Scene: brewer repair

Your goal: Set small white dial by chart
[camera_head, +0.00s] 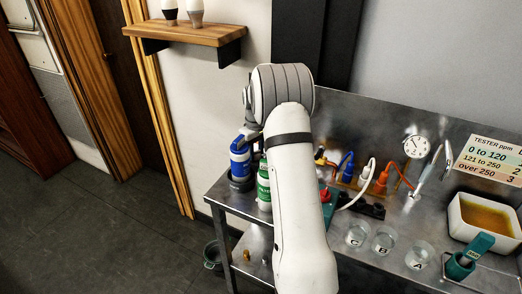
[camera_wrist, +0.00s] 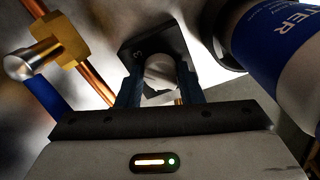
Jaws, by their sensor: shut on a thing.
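The small white dial (camera_wrist: 161,72) sits on a dark plate (camera_wrist: 150,38) in the wrist view. My gripper (camera_wrist: 160,85) is shut on it, one blue finger on each side. A pale mark, perhaps a digit, shows on the plate left of the dial; the dial's pointer is not readable. The chart (camera_head: 495,160) hangs on the back panel at the right in the head view. It is headed "TESTER ppm" and lists 0 to 120, 121 to 250 with 2, and over 250 with 3. My arm hides the dial in the head view.
A blue and white cartridge (camera_head: 240,160) stands close beside my gripper; its blue label (camera_wrist: 270,40) shows at the upper right. A green bottle (camera_head: 264,186) is nearby. Copper pipe with a brass fitting (camera_wrist: 75,45) lies left. Beakers (camera_head: 383,241) and a tray (camera_head: 486,216) occupy the bench.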

